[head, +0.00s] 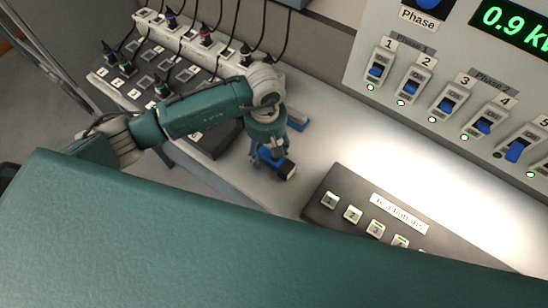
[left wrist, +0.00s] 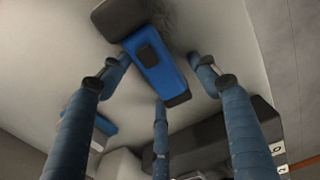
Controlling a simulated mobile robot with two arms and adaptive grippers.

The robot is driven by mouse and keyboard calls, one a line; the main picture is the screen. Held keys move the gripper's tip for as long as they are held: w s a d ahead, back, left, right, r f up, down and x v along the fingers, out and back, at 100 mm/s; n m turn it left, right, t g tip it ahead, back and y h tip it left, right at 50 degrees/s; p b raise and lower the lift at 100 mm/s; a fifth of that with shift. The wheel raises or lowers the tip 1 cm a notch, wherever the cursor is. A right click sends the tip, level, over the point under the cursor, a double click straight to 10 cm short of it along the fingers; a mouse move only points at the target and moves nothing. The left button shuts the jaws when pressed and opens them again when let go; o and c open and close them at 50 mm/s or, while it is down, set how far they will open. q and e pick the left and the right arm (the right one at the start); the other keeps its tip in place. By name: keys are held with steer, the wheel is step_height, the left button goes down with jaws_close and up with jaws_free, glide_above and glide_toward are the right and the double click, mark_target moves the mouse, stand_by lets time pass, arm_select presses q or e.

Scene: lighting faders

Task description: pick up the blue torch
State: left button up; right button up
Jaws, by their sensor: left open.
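The blue torch, with a dark head (head: 287,170), lies on the light grey desk beneath my left gripper (head: 269,155). In the left wrist view the torch (left wrist: 165,78) lies between the spread blue fingers, its dark head toward the top and its dark tail end lower down. My left gripper is open, with its fingers around the torch; I cannot tell whether any finger touches it. In the head view the gripper hides part of the torch's body. My right gripper is not in view.
Another blue object (head: 297,122) lies just behind my left gripper. A dark panel with several numbered buttons (head: 319,212) sits to the right. A socket board with plugs and cables (head: 196,44) is at the back left. A wall panel with blue switches (head: 411,85) rises behind the desk.

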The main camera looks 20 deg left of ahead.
arm_select(q)
steer(key=c, duration=1.3)
steer(key=shift+r, duration=0.3)
step_height(320, 180, up, 18)
steer(key=b, duration=0.4)
steer(key=shift+c, duration=0.3)
step_height(320, 180, up, 8)
steer(key=f+p, duration=0.1)
steer(key=p, duration=0.2)
glide_above(267, 149)
steer(key=shift+s+r, duration=0.15)
steer(key=shift+r, duration=0.1)
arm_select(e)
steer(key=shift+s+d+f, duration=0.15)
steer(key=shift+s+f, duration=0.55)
